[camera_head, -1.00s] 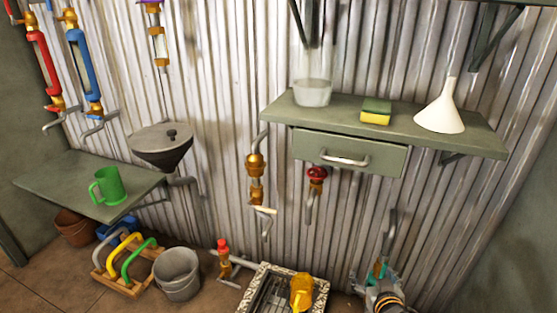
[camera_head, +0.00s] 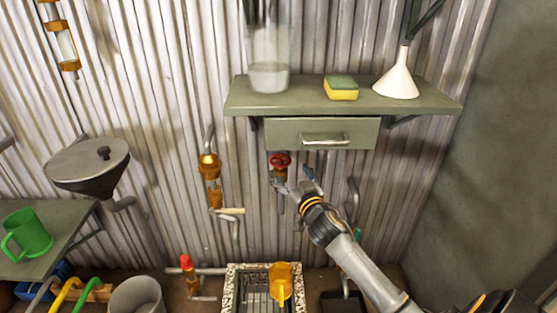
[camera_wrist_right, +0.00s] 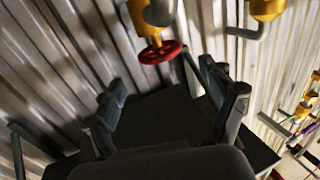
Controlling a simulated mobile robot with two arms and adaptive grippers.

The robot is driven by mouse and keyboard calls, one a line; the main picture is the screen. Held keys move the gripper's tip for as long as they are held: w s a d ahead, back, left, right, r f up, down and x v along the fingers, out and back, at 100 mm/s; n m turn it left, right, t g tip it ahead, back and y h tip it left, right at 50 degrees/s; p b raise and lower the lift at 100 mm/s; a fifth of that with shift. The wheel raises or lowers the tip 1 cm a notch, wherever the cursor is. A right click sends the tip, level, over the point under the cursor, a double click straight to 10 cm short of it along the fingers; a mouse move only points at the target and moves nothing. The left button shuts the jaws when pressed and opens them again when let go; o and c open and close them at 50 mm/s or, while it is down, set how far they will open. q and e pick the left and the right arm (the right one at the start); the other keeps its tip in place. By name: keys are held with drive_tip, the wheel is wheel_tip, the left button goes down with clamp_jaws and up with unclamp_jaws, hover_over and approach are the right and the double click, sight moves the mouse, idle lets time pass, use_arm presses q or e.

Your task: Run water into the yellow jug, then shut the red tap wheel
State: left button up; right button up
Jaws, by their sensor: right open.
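The red tap wheel (camera_head: 280,160) sits on a brass tap on the corrugated wall, below the drawer; it also shows in the right wrist view (camera_wrist_right: 162,52). My right gripper (camera_head: 293,186) is open just below and to the right of the wheel. In the right wrist view its spread fingers (camera_wrist_right: 170,105) are empty, with the wheel beyond their tips; I see no clear contact. The yellow jug (camera_head: 281,281) stands on the floor grate (camera_head: 236,285), below the tap. I see no water stream, and the jug's contents cannot be made out. My left gripper is out of view.
The shelf (camera_head: 430,102) with the drawer (camera_head: 360,133) overhangs the tap. A second brass tap (camera_head: 209,170) with a pale lever is to its left. A red-topped floor valve (camera_head: 186,263) and a grey bucket (camera_head: 136,297) stand left of the grate.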

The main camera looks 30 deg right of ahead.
sight(280, 158)
drive_tip(key=b+x, duration=0.1)
drive_tip(key=x, duration=0.7)
drive_tip(key=shift+w, duration=0.2)
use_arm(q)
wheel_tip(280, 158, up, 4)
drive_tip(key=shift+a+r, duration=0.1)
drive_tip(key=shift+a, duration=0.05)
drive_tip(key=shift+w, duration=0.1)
use_arm(e)
drive_tip(key=c, duration=1.2)
